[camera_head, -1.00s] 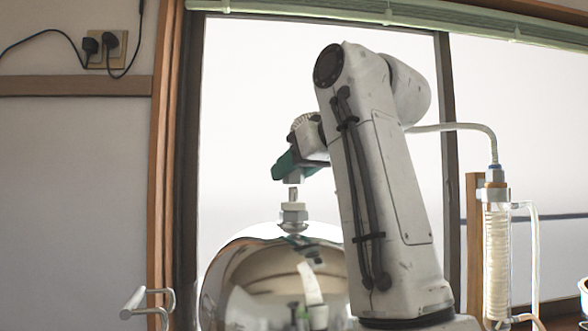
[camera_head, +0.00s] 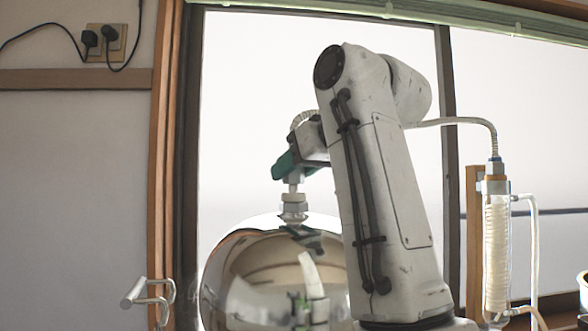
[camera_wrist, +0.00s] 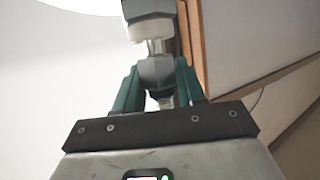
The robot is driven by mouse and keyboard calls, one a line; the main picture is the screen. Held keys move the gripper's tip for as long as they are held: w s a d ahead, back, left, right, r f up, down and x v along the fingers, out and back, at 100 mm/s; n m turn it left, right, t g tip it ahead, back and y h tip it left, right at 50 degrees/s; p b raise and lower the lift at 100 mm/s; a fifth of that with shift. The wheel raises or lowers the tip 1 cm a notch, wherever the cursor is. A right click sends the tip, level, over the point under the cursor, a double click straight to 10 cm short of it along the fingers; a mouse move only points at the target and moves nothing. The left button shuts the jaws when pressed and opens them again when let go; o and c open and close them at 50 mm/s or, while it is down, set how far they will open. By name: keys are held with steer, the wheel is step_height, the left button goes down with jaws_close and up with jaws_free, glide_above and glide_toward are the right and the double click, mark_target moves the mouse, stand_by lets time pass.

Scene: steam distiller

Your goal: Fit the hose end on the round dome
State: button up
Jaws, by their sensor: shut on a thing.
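The round dome (camera_head: 262,262) is polished metal and stands below my gripper, with a grey and white fitting (camera_head: 293,208) upright on its top. My gripper (camera_head: 287,170) is above that fitting, its green fingers shut on the hose end. In the wrist view the grey hose end (camera_wrist: 157,73) sits between the fingers (camera_wrist: 158,68), directly in line with the fitting (camera_wrist: 149,28). A short narrow stem shows between them, so the two bodies are close but not flush. Whether the stem has entered the hose end I cannot tell. My arm hides part of the hose and dome.
The pale hose (camera_head: 455,121) runs from behind my arm to a clear coil column (camera_head: 497,245) on a wooden post (camera_head: 474,235) at the right. A metal handle (camera_head: 148,295) is at the lower left. A window fills the back.

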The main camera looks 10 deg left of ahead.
steer(key=shift+f+b, duration=0.3)
steer(key=shift+f, duration=0.2)
stand_by(0.4)
steer(key=o, duration=1.3)
steer(key=shift+c, duration=0.2)
steer(key=shift+f, duration=0.1)
steer(key=shift+r+p, duration=1.1)
steer(key=shift+r, duration=3.2)
